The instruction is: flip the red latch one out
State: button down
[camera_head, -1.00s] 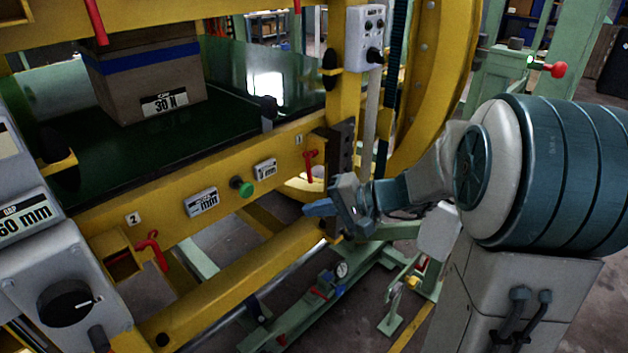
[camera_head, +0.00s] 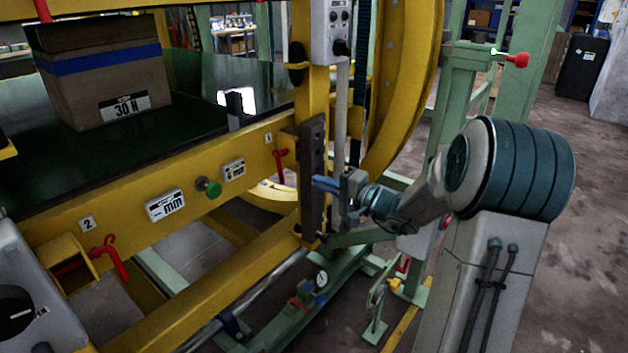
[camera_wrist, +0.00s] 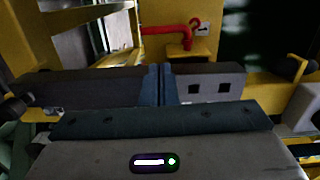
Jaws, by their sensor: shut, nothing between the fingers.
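The red latch one (camera_head: 281,162) is on the yellow beam, just right of and below the plate marked 1 (camera_head: 268,138). In the wrist view a red latch (camera_wrist: 172,30) shows as a bent bar on a yellow part, beyond my fingers; a small plate beside it is too blurred to read. My gripper (camera_head: 324,184) is to the right of latch one in the head view, in front of the dark bracket. It appears apart from the latch. In the wrist view my gripper's blue fingertips (camera_wrist: 160,84) are together with nothing between them.
A second red latch (camera_head: 112,256) is by plate 2 (camera_head: 87,223), lower left. A green knob (camera_head: 208,187) sticks out of the beam. A dark bracket (camera_head: 312,175) and yellow ring (camera_head: 410,90) stand near my arm. A brown box (camera_head: 100,75) rests on the green bed.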

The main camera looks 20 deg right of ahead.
jog(key=x, duration=0.8)
jog(key=shift+w+a, duration=0.15)
jog(key=shift+w, duration=0.05)
jog(key=shift+s+f+b, duration=0.1)
jog(key=shift+f+b, duration=0.05)
jog(key=shift+b, duration=0.25)
